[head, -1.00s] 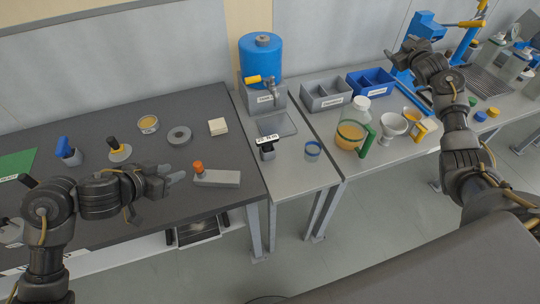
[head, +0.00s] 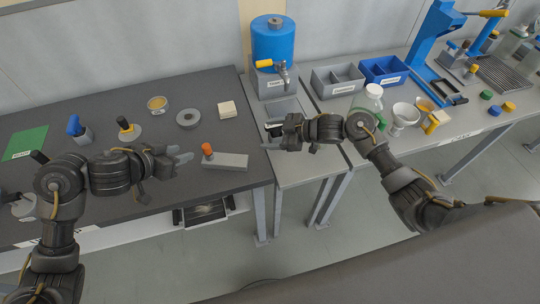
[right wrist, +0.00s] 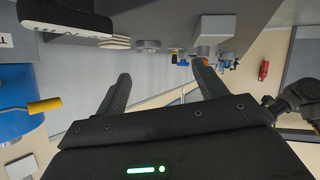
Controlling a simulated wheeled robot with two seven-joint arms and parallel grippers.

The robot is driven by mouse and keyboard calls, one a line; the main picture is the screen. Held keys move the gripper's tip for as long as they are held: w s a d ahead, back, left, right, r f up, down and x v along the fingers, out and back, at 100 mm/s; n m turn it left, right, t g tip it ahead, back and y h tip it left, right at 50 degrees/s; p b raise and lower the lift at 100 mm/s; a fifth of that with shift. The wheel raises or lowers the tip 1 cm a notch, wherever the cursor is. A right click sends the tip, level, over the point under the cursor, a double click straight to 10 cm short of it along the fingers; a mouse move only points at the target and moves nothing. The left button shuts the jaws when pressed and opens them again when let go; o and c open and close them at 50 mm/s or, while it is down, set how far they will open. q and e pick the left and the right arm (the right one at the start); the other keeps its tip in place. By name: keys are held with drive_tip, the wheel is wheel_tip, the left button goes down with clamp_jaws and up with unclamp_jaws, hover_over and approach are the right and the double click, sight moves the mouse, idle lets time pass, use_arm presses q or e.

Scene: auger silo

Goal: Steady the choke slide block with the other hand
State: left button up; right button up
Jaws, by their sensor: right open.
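A long light-grey block with an orange knob, which looks like the choke slide block (head: 226,161), lies near the front right edge of the dark table. My left gripper (head: 181,154) is just left of it, open, empty and apart from it. My right gripper (head: 270,138) is open over the front of the middle stand, right of the block and pointing left toward it. In the right wrist view, the open, empty jaws (right wrist: 158,92) show a grey block (right wrist: 215,29) beyond them, its orange knob (right wrist: 201,60) partly behind one finger.
A blue silo (head: 274,45) with a yellow-handled tap stands behind my right gripper. A grey ring (head: 188,118), a pale block stack (head: 227,109) and a yellow-topped dish (head: 157,104) lie behind the block. Grey (head: 337,78) and blue (head: 384,71) bins stand right.

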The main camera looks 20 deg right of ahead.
drive_tip(key=g+y, duration=0.2)
approach(246, 161)
drive_tip(key=shift+w+a, duration=0.3)
drive_tip(key=shift+a, duration=0.4)
drive_tip(key=x, duration=1)
drive_tip(key=shift+w+a+f, duration=0.15)
drive_tip(key=shift+a+f, duration=0.15)
drive_tip(key=c, duration=1.5)
drive_tip(key=o, duration=0.9)
drive_tip(key=c, duration=0.6)
drive_tip(key=shift+o, duration=0.2)
drive_tip(key=shift+f, duration=0.1)
